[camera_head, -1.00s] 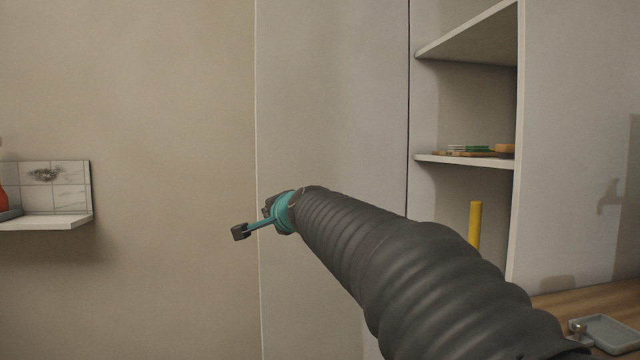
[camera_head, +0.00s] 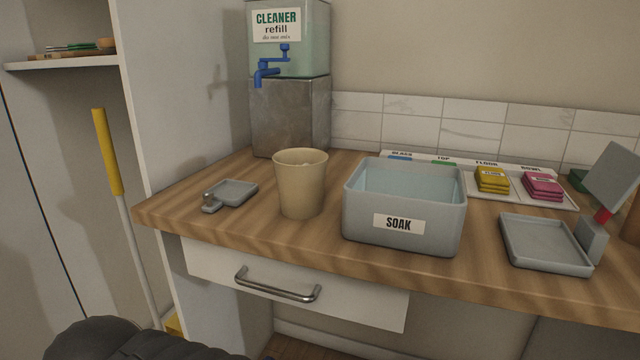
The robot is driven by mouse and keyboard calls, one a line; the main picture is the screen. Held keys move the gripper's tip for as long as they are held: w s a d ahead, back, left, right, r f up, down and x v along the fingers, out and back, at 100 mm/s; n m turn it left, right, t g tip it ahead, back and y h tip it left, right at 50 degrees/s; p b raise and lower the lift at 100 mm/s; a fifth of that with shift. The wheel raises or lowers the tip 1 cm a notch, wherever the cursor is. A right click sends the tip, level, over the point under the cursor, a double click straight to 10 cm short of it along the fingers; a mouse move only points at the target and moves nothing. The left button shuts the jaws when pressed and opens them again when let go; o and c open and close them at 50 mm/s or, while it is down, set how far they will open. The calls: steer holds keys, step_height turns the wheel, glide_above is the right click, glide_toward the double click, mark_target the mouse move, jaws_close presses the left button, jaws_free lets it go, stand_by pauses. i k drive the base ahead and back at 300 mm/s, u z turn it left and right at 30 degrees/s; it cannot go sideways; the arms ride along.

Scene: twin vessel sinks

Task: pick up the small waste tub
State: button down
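A beige, round, open-topped tub (camera_head: 299,190), which looks like the small waste tub, stands upright on the wooden counter (camera_head: 330,240). It is between a small grey dish on its left and the grey SOAK bin on its right. Its inside bottom is hidden. My gripper is out of view; only a dark part of my arm shows at the bottom left, low in front of the counter.
The SOAK bin (camera_head: 400,235) stands close right of the tub, a grey dish (camera_head: 235,192) left. A cleaner dispenser (camera_head: 290,110) is behind. A grey tray (camera_head: 545,245) lies right. A drawer handle (camera_head: 275,288) juts out below. A yellow-handled pole (camera_head: 107,150) stands left.

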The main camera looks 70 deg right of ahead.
mark_target(301, 187)
steer(key=z, duration=1.05)
steer(key=k, duration=0.3)
steer(key=z, duration=3.3)
steer(key=k, duration=1.25)
steer(key=u, duration=1.95)
